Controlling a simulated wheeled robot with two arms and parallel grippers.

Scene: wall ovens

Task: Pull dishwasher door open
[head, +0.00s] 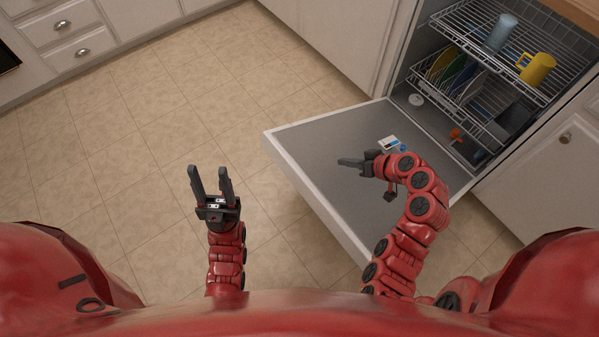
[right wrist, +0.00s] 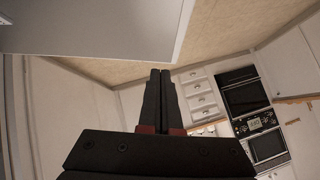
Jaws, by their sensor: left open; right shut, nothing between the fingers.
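The dishwasher door (head: 325,165) is folded down and open in the head view, its grey inner face up. Part of a grey panel with a pale edge, likely this door, shows at the top of the right wrist view (right wrist: 110,25). My right gripper (head: 343,162) is shut and empty, over the door's inner face; whether it touches the door is unclear. Its closed fingers also show in the right wrist view (right wrist: 160,75). My left gripper (head: 209,172) is open and empty above the floor, left of the door and apart from it.
The upper rack (head: 480,40) holds a blue cup (head: 501,32) and a yellow mug (head: 537,68). The lower rack (head: 440,92) holds several plates. White cabinets (head: 335,40) flank the dishwasher. Tiled floor (head: 150,130) left of the door is clear. Wall ovens (right wrist: 245,95) stand in the right wrist view.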

